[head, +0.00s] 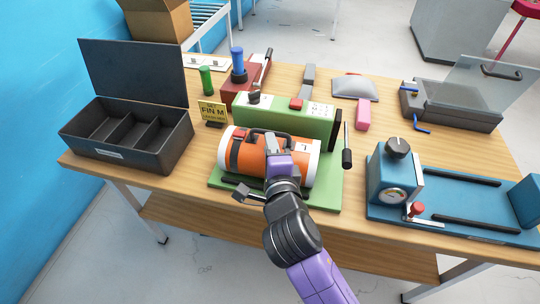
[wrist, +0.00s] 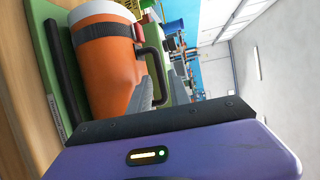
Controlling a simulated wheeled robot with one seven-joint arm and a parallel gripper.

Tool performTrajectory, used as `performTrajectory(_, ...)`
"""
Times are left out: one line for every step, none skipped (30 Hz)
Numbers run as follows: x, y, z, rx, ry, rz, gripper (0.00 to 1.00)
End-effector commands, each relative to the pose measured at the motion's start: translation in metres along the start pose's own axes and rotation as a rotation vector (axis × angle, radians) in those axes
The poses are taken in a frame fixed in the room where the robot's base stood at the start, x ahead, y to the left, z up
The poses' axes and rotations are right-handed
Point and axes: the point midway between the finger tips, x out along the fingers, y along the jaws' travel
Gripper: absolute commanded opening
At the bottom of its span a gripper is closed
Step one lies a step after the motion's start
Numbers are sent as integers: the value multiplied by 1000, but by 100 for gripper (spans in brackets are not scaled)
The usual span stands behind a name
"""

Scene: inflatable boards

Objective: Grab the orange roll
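The orange roll (head: 252,167) lies on its side on a green-based stand (head: 325,190) near the table's front edge. It has white ends, a dark strap and a black handle on top. In the wrist view the roll (wrist: 108,62) fills the upper left, with its black handle (wrist: 158,62) standing out. My gripper (head: 274,148) is over the right half of the roll, close to the handle.
A green panel (head: 290,118) stands right behind the roll. A black lever (head: 347,158) is to its right. A black divided box (head: 125,140) is at the left, a blue device with a gauge (head: 392,180) at the right. A yellow sign (head: 212,111) stands behind left.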

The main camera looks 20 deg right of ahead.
Motion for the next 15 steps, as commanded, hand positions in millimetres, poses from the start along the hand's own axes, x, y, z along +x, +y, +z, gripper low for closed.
performTrajectory(6,-2,0,0,0,0,23)
performTrajectory(9,-2,0,0,0,0,23)
performTrajectory(13,-2,1,0,0,1,23)
performTrajectory(15,-2,1,0,-1,1,23)
performTrajectory(17,-2,1,0,-1,0,23)
performTrajectory(21,-2,1,-1,-1,1,23)
performTrajectory(24,-2,1,0,0,1,23)
performTrajectory(28,-3,1,0,0,0,23)
performTrajectory(33,-3,1,-1,0,0,23)
performTrajectory(38,-2,2,-2,0,1,23)
performTrajectory(42,-2,2,-2,0,0,23)
performTrajectory(47,-2,2,-2,-1,0,23)
performTrajectory(51,-1,2,-2,0,0,23)
performTrajectory(54,-1,2,-2,0,0,23)
performTrajectory(58,-1,2,-1,0,-1,23)
